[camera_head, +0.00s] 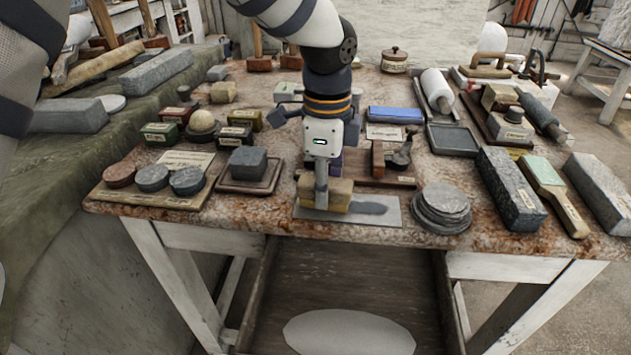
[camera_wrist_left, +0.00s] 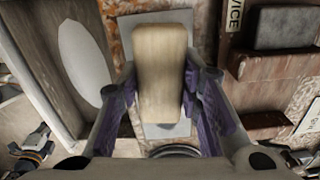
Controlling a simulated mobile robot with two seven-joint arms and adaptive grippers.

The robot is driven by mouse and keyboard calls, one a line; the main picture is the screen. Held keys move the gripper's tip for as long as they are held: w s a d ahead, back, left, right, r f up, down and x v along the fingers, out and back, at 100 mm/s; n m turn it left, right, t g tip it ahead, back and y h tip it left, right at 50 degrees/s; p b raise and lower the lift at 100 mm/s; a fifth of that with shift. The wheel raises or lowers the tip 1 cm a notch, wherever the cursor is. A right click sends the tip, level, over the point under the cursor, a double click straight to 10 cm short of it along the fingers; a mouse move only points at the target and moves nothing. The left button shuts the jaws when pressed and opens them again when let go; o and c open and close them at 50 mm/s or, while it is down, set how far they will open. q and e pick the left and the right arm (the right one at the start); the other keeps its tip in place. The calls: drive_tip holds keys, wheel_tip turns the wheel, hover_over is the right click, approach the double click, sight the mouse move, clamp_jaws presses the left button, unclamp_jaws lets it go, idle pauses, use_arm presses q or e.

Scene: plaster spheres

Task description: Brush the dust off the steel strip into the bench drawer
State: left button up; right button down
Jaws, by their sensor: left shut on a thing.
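The steel strip (camera_head: 385,219) is a flat grey plate lying along the front edge of the bench top. A darker grey patch of dust (camera_head: 369,207) lies on its right part. My left gripper (camera_head: 326,188) is shut on a pale wooden brush block (camera_head: 338,193) and holds it at the strip's left part. In the left wrist view the brush (camera_wrist_left: 160,70) sits between the purple fingers, with the strip (camera_wrist_left: 150,20) showing around it. Its underside is hidden, so contact is unclear. The bench drawer (camera_head: 262,300) is pulled open below the strip. My right gripper is not visible.
A pale oval (camera_head: 350,332) lies in the drawer. Right of the strip is a stack of grey discs (camera_head: 441,207); left are a dark block on a tray (camera_head: 248,163) and a board with round stones (camera_head: 153,178). A wooden rack (camera_head: 377,158) stands close behind.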

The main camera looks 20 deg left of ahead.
use_arm(q)
drive_tip(key=shift+w+d, duration=0.2)
drive_tip(key=shift+d, duration=0.85)
drive_tip(key=shift+s+a+r, duration=0.1)
drive_tip(key=shift+s+a, duration=0.1)
drive_tip(key=shift+a, duration=0.9)
drive_tip(key=shift+s+a, duration=0.2)
drive_tip(key=shift+a, duration=0.9)
drive_tip(key=shift+w+d+r, duration=0.1)
drive_tip(key=shift+d+r, duration=0.2)
drive_tip(key=shift+d, duration=0.3)
drive_tip(key=shift+w+d+r, duration=0.1)
drive_tip(key=shift+d+r, duration=0.2)
drive_tip(key=shift+d, duration=0.25)
